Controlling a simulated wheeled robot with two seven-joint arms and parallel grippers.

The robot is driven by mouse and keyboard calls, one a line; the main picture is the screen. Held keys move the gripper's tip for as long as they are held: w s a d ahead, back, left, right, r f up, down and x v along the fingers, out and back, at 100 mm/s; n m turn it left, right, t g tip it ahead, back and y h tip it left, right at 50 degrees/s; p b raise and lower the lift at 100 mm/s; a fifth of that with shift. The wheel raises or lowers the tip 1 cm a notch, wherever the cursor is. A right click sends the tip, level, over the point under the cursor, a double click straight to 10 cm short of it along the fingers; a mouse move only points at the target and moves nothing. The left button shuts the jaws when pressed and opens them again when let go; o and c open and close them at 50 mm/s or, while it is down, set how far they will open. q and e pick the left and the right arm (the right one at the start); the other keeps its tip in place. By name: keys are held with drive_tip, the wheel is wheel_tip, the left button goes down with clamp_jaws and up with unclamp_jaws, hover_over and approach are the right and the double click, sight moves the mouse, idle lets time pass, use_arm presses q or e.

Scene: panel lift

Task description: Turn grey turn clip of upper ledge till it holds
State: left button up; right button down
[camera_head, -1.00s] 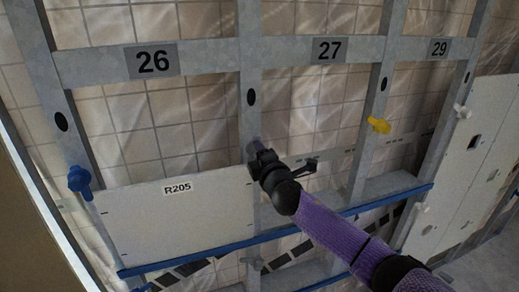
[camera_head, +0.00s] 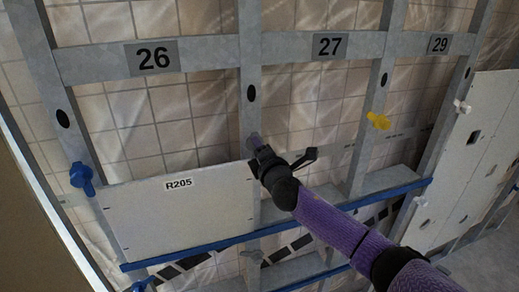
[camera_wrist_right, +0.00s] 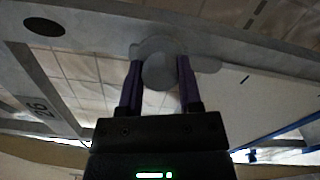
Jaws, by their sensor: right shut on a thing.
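The grey turn clip (camera_wrist_right: 160,68) is a round knob with a flat lobe in the right wrist view. It sits on the grey upright beside the white panel R205 (camera_head: 150,220). Its lobe points right, to the edge of the panel (camera_wrist_right: 250,95); I cannot tell whether it overlaps it. My right gripper (camera_head: 254,140) has its purple fingers on both sides of the knob, and it is shut on it (camera_wrist_right: 159,80). In the head view my gripper hides the clip. My left gripper is not in view.
A blue clip (camera_head: 83,178) stands at the panel's left, a yellow clip (camera_head: 379,121) on an upright at the right. A blue-edged ledge (camera_head: 205,248) runs under the panel. Bay plates 26 (camera_head: 154,57) and 27 (camera_head: 328,46) are above. Another white panel (camera_head: 470,150) is at far right.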

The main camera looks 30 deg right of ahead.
drive_tip(key=shift+c, duration=1.4)
unclamp_jaws()
drive_tip(key=shift+s, duration=0.1)
drive_tip(key=b+v, duration=0.1)
drive_tip(key=v, duration=0.8)
drive_tip(key=shift+s+a, duration=0.15)
drive_tip(key=shift+s, duration=0.2)
